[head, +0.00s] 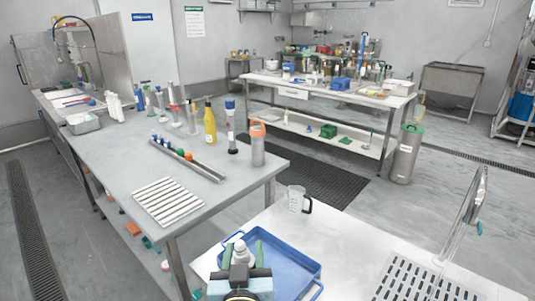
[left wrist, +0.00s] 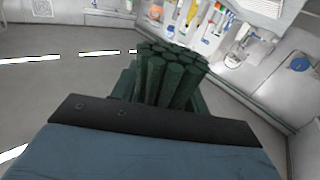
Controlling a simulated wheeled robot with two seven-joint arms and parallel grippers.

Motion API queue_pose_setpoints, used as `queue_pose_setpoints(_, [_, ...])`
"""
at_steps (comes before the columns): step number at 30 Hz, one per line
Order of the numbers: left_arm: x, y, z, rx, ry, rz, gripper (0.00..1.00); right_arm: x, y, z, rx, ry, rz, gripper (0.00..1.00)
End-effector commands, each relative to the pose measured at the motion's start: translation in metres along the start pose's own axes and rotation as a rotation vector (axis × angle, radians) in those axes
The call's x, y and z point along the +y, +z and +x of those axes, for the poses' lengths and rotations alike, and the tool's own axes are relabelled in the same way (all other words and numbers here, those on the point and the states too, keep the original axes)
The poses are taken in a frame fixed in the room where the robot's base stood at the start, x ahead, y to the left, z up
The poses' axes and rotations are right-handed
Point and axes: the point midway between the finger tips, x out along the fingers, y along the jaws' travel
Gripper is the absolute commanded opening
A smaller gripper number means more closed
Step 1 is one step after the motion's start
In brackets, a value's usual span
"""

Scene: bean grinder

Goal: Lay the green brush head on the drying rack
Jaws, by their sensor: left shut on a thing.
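My left gripper (head: 243,252) is at the bottom middle of the head view, over the blue tray (head: 292,262). In the left wrist view it is shut on the green brush head (left wrist: 172,78), whose dense dark-green bristles point up in the picture. The gripper hides the lower part of the brush head. In the head view I cannot clearly tell the brush head from the green finger parts. The drying rack (head: 168,202), white and slatted, lies bare on the near end of the grey table, left of and beyond the gripper. My right gripper is not in view.
A white bottle (head: 240,250) shows at the blue tray. A clear mug (head: 297,199) stands behind it. On the grey table (head: 225,198), a long narrow tray (head: 188,160) with small coloured items lies beyond the rack, and an orange-lidded container (head: 258,145) stands at right.

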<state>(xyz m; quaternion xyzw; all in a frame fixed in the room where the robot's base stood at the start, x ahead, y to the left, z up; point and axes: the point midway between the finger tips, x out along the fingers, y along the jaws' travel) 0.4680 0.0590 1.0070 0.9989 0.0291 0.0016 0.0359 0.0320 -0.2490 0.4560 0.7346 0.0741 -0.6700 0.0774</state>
Motion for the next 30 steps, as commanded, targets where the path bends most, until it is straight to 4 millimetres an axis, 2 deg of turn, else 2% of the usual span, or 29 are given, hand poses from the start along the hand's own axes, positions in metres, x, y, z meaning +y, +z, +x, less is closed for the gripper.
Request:
queue_pose_setpoints(4, [-0.050, 0.010, -0.006, -0.006, 0.007, 0.003, 0.23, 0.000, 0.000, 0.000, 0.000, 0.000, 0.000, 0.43])
queue_pose_setpoints(9, [-0.106, 0.002, -0.020, -0.002, 0.030, 0.003, 0.23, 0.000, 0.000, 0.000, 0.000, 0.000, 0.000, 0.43])
queue_pose_setpoints(13, [-0.132, -0.008, -0.029, -0.002, 0.047, 0.003, 0.23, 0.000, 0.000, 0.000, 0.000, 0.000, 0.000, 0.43])
queue_pose_setpoints(19, [-0.146, -0.015, -0.035, -0.002, 0.060, 0.006, 0.23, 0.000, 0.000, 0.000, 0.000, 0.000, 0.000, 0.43])
queue_pose_setpoints(30, [-0.140, -0.019, -0.035, -0.002, 0.085, 0.001, 0.23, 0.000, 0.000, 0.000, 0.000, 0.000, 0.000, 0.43])
